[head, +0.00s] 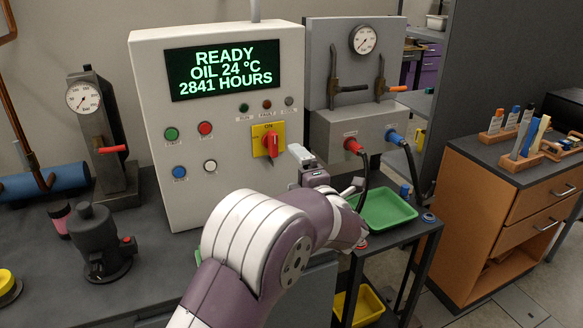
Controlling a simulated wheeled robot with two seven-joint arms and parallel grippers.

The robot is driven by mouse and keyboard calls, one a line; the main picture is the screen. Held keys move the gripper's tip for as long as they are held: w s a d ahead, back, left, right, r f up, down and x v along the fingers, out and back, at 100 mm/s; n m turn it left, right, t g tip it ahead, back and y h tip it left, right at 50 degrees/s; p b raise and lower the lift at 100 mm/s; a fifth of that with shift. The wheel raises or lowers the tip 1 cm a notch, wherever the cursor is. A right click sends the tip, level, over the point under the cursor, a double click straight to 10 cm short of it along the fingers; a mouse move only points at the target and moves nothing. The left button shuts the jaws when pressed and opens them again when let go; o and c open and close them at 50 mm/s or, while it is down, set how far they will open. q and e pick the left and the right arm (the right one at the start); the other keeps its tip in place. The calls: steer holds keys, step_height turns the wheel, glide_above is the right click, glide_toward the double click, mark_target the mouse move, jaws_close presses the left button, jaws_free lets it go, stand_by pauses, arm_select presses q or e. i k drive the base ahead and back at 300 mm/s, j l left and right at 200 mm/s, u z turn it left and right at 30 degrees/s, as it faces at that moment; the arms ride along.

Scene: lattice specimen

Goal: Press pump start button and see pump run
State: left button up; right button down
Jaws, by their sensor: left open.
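The white control cabinet (234,200) stands on the bench with its front facing me. Its display (222,70) reads READY, OIL 24 °C, 2841 HOURS. Below it are a green button (171,134), a red button (205,128), a blue button (179,172) and a white button (210,166); their labels are too small to read. Small indicator lamps (267,104) look dark. A red rotary switch (271,146) sits on a yellow plate. My left gripper (302,160) is open at the cabinet's right edge, right of the switch and apart from the buttons. My right gripper is out of view.
A gauge stand (93,135) and a dark valve-like part (98,240) stand on the bench at left. A grey panel with a gauge (364,39) and red and blue hose couplings is at right. A green tray (385,210) lies on a side table beside my left arm.

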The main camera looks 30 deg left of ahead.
mark_target(171, 134)
steer(key=u, duration=1.35)
